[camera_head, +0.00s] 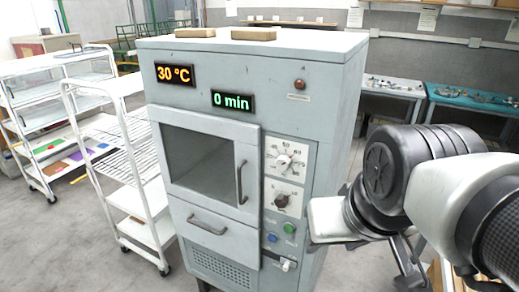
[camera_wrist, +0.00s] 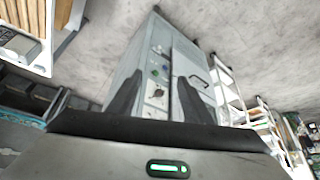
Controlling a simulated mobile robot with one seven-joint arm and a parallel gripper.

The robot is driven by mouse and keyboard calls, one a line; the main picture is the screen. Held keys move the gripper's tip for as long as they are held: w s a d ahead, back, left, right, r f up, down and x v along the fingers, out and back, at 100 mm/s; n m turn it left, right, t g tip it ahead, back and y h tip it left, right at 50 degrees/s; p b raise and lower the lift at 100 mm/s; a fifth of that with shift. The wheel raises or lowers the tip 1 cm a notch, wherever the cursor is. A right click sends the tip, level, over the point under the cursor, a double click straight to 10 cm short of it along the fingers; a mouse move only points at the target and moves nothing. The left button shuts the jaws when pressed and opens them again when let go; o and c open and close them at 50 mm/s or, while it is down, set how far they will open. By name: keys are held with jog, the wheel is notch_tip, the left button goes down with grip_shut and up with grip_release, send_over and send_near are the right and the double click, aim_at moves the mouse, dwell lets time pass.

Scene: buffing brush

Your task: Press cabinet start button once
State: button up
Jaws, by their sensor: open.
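The grey cabinet (camera_head: 310,110) stands in the middle of the head view. Its door is shut, with an empty-looking chamber behind the window. A green button (camera_head: 290,228) and a blue button (camera_head: 272,238) sit low on the right-hand panel, below two dials. No start label is readable. The displays read 30 °C (camera_head: 175,75) and 0 min (camera_head: 233,101). In the wrist view, my gripper (camera_wrist: 159,80) is open with nothing visible between its two dark fingers. The cabinet (camera_wrist: 140,52) shows beyond them, its panel partly covered by the fingers. My gripper appears apart from the buttons.
A dark dial (camera_head: 282,200) and a white dial (camera_head: 285,162) sit above the buttons, and a small lever (camera_head: 287,265) below. The door handle (camera_head: 241,183) juts out left of the panel. A white rack cart (camera_head: 150,190) stands left. Floor in front looks clear.

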grip_shut()
jog(key=shift+a, duration=0.1)
dwell(1.4)
